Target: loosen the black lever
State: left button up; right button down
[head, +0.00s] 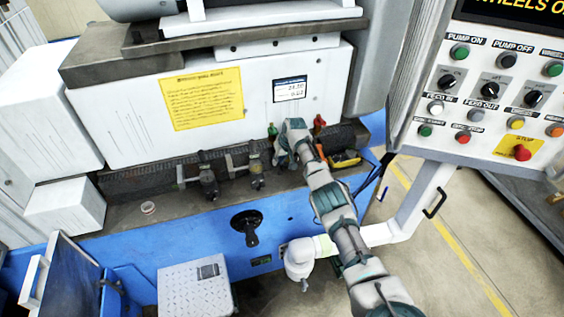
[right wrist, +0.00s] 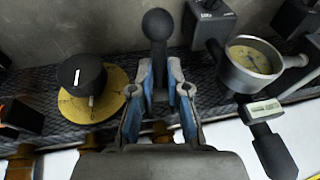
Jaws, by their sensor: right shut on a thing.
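The black lever (right wrist: 158,28) has a round ball knob and stands up between the two fingers of my right gripper (right wrist: 159,88) in the right wrist view. The fingers are shut on its stem, with the ball sticking out past their tips. In the head view my right gripper (head: 285,153) is at the ledge below the white machine housing, and it hides the lever there. My left gripper is not in view.
A control panel (head: 490,95) is at the right.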

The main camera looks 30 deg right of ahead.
jog(key=shift+s+f, duration=0.1)
jog(key=shift+f, duration=0.1)
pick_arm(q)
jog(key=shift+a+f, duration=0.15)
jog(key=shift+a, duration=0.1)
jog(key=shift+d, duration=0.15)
pick_arm(e)
jog(key=shift+d+g, duration=0.1)
jog(key=shift+g, duration=0.2)
jog(key=c, duration=1.2)
grip_release()
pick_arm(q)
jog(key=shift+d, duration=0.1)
pick_arm(e)
jog(key=shift+o, duration=0.2)
jog(key=shift+w, duration=0.25)
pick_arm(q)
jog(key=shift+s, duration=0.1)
pick_arm(e)
jog(key=shift+d+r, duration=0.1)
jog(key=shift+r, duration=0.05)
jog(key=v, duration=1.1)
jog(key=shift+s+r, duration=0.2)
jog(key=shift+r, duration=0.05)
